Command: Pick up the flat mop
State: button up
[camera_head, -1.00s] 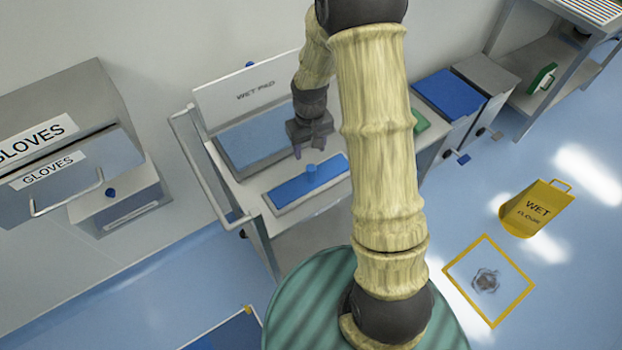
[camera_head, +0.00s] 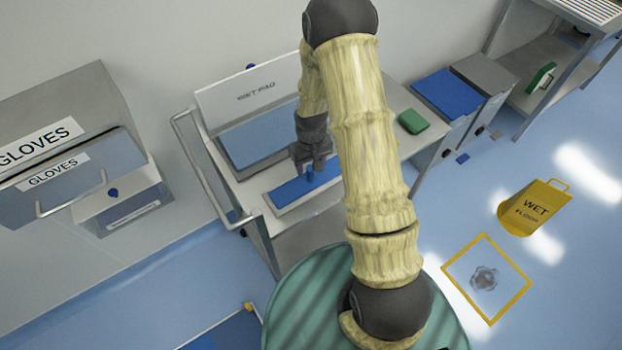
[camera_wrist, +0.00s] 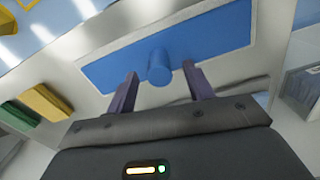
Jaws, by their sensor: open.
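The flat mop (camera_head: 290,190) is a blue rectangular plate with a light edge and a short blue upright post, lying on the metal cart. In the wrist view the blue plate (camera_wrist: 205,42) spans the upper middle, and its post (camera_wrist: 159,68) stands between my two fingers. My gripper (camera_head: 314,172) is over the mop from above, its fingers open on either side of the post. In the wrist view my gripper (camera_wrist: 160,82) shows gaps between both fingers and the post. My arm hides the plate's right end in the head view.
The wet pad box (camera_head: 250,95) stands open behind the mop. A green pad (camera_head: 413,121) lies on the cart's right; the wrist view shows green and yellow pads (camera_wrist: 45,103). A cart handle (camera_head: 203,175) rises at left. A yellow wet floor sign (camera_head: 535,207) stands right.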

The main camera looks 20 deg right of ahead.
jog(key=shift+f, duration=1.35)
jog(key=shift+c, duration=0.3)
grip_shut()
